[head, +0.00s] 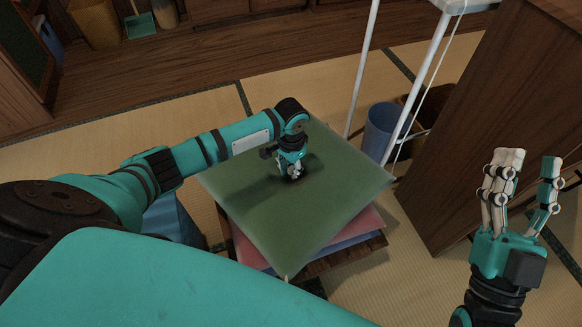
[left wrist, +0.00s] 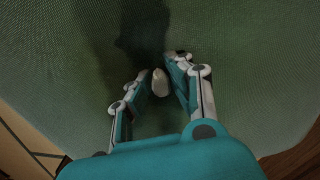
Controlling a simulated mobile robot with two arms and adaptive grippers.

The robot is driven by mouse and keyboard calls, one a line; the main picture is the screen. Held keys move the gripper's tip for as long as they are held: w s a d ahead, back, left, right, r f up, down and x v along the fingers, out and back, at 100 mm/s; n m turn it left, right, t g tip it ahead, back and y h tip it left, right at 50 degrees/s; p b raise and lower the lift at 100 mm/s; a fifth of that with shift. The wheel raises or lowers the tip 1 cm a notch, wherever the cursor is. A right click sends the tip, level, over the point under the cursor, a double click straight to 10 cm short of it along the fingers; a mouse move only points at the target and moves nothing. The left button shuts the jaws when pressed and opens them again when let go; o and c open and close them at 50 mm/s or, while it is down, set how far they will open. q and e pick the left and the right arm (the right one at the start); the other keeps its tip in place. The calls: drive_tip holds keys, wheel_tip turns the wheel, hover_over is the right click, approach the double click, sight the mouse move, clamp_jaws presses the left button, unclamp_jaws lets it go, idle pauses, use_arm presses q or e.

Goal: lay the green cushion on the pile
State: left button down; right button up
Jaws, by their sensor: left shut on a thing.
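The green cushion (head: 330,205) is a large flat square, turned at an angle over the pile. Below it show the edges of a pink cushion (head: 368,222) and a blue cushion (head: 345,244) on a wooden base (head: 345,257). My left gripper (head: 293,176) points down at the green cushion's middle. In the left wrist view its fingers (left wrist: 163,78) are closed around a pale knob (left wrist: 160,84) on the green cloth (left wrist: 235,75). I cannot tell whether the cushion touches the pile. My right gripper (head: 530,165) is open and empty at the right, fingers up.
A white-legged rack (head: 413,88) stands behind the pile, with a blue bin (head: 380,130) by it. A tall wooden cabinet (head: 480,115) stands at the right. A blue object (head: 172,218) is left of the pile. Tatami (head: 90,150) is clear at the back left.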

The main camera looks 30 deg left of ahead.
use_arm(q)
drive_tip(key=c, duration=1.7)
unclamp_jaws()
drive_tip(key=shift+f, duration=0.1)
drive_tip(key=o, duration=0.5)
